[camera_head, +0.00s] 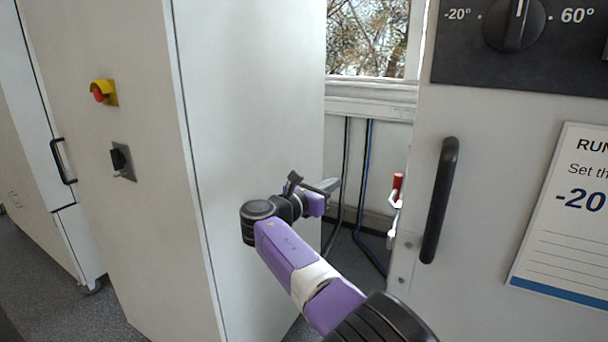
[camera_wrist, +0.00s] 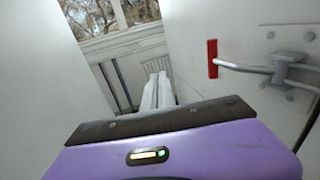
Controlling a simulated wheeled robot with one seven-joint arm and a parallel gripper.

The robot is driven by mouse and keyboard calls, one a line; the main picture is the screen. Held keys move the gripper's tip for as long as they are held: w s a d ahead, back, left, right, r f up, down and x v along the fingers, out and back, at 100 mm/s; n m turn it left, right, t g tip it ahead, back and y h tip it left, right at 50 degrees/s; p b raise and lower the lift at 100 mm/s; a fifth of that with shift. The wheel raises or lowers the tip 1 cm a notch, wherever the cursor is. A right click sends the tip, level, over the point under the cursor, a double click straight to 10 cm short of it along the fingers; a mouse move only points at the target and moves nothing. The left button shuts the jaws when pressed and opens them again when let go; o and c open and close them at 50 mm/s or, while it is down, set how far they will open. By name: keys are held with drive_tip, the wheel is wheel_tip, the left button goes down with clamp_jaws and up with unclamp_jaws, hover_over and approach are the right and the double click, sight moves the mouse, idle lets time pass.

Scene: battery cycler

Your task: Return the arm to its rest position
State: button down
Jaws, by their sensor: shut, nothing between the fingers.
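My arm, purple and black, reaches from the bottom of the head view into the gap between two pale cabinets. My gripper (camera_head: 334,184) is at the far end of the arm, partly hidden behind its own wrist. In the wrist view, the two pale fingers (camera_wrist: 155,92) lie side by side, shut and empty, pointing toward the wall below the window. The fingers touch nothing that I can see.
A red-handled toggle clamp (camera_wrist: 213,58) sits on the right cabinet's side, close to my gripper; it also shows in the head view (camera_head: 397,186). The right cabinet has a black door handle (camera_head: 439,200) and dial (camera_head: 514,22). The left cabinet (camera_head: 255,120) stands close beside my arm. Cables (camera_head: 364,180) hang behind.

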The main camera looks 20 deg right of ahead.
drive_tip(key=w+a+f+m+t+y, duration=0.2)
drive_tip(key=w+a+t+y, duration=0.15)
drive_tip(key=a, duration=0.25)
drive_tip(key=w+a+f+m+t+y, duration=0.2)
drive_tip(key=a+y, duration=0.3)
drive_tip(key=a, duration=0.2)
drive_tip(key=s+a+f+m+y, duration=0.3)
drive_tip(key=s+a+f+y, duration=0.15)
drive_tip(key=s+f, duration=0.35)
drive_tip(key=s+a+f+m+y, duration=0.35)
drive_tip(key=s+a+f, duration=0.25)
drive_tip(key=s+f, duration=0.2)
drive_tip(key=s+d+m, duration=0.4)
drive_tip(key=s+d, duration=0.1)
drive_tip(key=s, duration=1.3)
drive_tip(key=s+d+r+m+h, duration=0.1)
drive_tip(key=s+d+m, duration=0.4)
drive_tip(key=s, duration=1.4)
drive_tip(key=s+d+m, duration=0.5)
drive_tip(key=s+d, duration=0.2)
drive_tip(key=s, duration=1.1)
drive_tip(key=shift+s+r, duration=0.2)
drive_tip(key=shift+r, duration=0.05)
